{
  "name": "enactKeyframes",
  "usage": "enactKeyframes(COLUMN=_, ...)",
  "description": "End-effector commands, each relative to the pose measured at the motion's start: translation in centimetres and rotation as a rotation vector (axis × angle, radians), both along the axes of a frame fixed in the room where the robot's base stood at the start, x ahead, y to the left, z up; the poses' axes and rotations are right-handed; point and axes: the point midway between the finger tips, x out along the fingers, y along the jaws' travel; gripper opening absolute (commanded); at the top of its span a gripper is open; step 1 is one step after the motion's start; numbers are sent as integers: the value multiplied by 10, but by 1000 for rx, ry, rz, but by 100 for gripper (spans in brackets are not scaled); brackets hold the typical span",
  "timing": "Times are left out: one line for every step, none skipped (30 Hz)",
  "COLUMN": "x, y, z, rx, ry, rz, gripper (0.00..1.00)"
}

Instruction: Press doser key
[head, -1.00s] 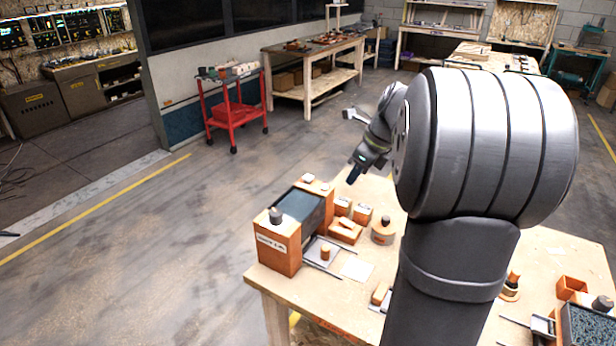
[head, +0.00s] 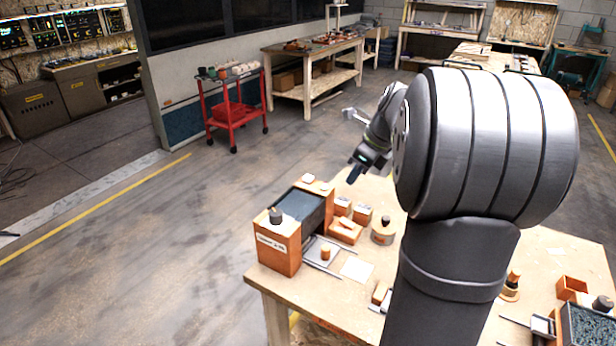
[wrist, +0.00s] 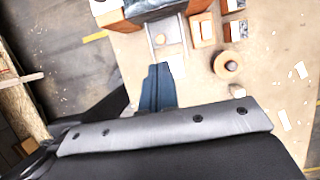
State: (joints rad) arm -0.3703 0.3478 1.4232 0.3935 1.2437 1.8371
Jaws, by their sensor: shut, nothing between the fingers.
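An orange doser box (head: 279,248) with a label on its front and a dark trough (head: 302,207) on top stands at the table's left end. A dark round knob (head: 275,215) sits on its near top corner, and a small white piece (head: 308,178) on its far end. I cannot tell which part is the key. My gripper (head: 354,175) is shut and empty, above and to the right of the box's far end. In the wrist view the closed fingers (wrist: 158,75) point toward a grey plate (wrist: 163,42) beside the box.
Small orange boxes (head: 345,231) and a round orange piece (head: 383,233) stand right of the doser. A white card (head: 356,268) lies in front of them. A second unit with grey granules (head: 590,328) and an open orange box (head: 571,288) are at the right. My arm hides the table's middle.

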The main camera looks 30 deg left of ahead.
Motion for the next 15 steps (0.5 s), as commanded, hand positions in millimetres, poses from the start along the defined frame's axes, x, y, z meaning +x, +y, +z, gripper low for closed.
enactKeyframes(x=0, y=0, z=0, rx=0, ry=0, rz=0, gripper=0)
enactKeyframes(x=0, y=0, z=0, rx=0, ry=0, rz=0, gripper=0)
enactKeyframes(x=0, y=0, z=0, rx=0, ry=0, rz=0, gripper=0)
enactKeyframes(x=0, y=0, z=0, rx=0, ry=0, rz=0, gripper=0)
enactKeyframes(x=0, y=0, z=0, rx=0, ry=0, rz=0, gripper=0)
enactKeyframes(x=0, y=0, z=0, rx=0, ry=0, rz=0, gripper=0)
enactKeyframes(x=0, y=0, z=0, rx=0, ry=0, rz=1, gripper=0)
enactKeyframes(x=0, y=0, z=0, rx=0, ry=-1, rz=3, gripper=0)
enactKeyframes(x=1, y=1, z=0, rx=2, ry=-4, rz=8, gripper=0)
enactKeyframes(x=1, y=2, z=0, rx=3, ry=-10, rz=16, gripper=0)
enactKeyframes(x=2, y=3, z=0, rx=5, ry=-18, rz=29, gripper=0)
enactKeyframes(x=4, y=6, z=-1, rx=9, ry=-31, rz=51, gripper=0)
enactKeyframes(x=5, y=8, z=-1, rx=13, ry=-46, rz=73, gripper=0)
enactKeyframes(x=7, y=11, z=-1, rx=18, ry=-64, rz=99, gripper=0)
enactKeyframes(x=10, y=16, z=-1, rx=25, ry=-89, rz=141, gripper=0)
